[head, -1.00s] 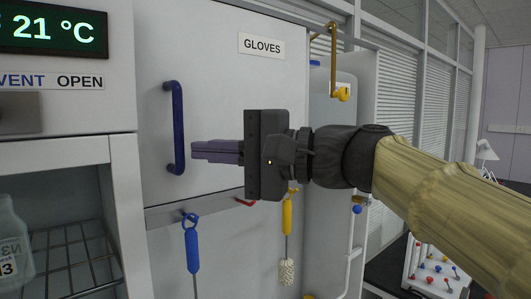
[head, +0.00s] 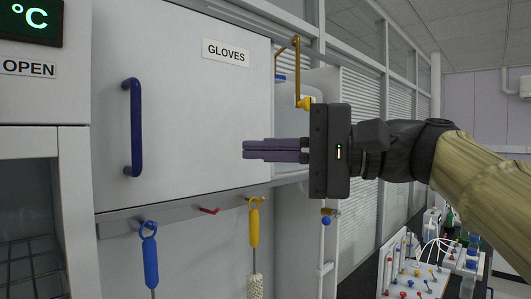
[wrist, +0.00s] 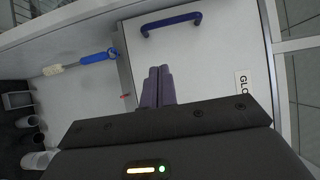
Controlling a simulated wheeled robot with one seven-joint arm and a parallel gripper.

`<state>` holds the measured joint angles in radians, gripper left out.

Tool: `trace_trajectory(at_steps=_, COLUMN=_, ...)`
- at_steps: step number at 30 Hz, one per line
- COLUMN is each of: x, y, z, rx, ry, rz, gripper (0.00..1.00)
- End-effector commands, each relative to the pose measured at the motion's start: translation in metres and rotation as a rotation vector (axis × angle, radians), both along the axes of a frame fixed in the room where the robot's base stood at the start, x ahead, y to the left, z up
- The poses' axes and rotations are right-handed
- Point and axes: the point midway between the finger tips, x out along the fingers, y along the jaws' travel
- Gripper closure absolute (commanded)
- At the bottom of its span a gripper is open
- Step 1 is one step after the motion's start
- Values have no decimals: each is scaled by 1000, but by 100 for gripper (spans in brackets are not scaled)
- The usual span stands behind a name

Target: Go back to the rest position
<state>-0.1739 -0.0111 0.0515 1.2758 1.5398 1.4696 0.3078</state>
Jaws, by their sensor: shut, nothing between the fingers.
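My gripper (head: 246,150) is shut and empty, its purple fingers pressed together and pointing left in the head view. It is in front of the right part of the white GLOVES cabinet door (head: 180,100), apart from the door's blue handle (head: 132,127). In the wrist view the shut fingers (wrist: 158,75) point toward the blue handle (wrist: 171,24), with a gap between them.
Below the door hang a blue-handled brush (head: 150,260) and a yellow-handled brush (head: 254,225) on a rail, with a red hook (head: 209,210) between. A brass pipe with a yellow knob (head: 304,103) is behind my gripper. Lab apparatus (head: 410,270) stands at lower right.

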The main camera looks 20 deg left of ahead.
Motion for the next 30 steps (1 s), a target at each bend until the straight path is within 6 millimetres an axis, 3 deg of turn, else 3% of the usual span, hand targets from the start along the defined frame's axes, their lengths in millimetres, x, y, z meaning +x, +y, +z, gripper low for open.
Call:
trace_trajectory(at_steps=6, x=10, y=-1, z=-11, rx=-22, ry=13, rz=-31, gripper=100)
trace_trajectory(at_steps=8, x=21, y=-2, z=-25, rx=-50, ry=28, rz=-67, gripper=100)
trace_trajectory(at_steps=11, x=47, y=-5, z=-62, rx=-130, ry=61, rz=-155, gripper=100)
trace_trajectory(at_steps=15, x=84, y=-20, z=-136, rx=-292, ry=103, rz=-299, gripper=100)
trace_trajectory(at_steps=21, x=116, y=-61, z=-248, rx=-559, ry=124, rz=-464, gripper=100)
trace_trajectory(at_steps=26, x=120, y=-106, z=-336, rx=-794, ry=110, rz=-545, gripper=100)
trace_trajectory(at_steps=30, x=107, y=-152, z=-408, rx=-1011, ry=66, rz=-567, gripper=100)
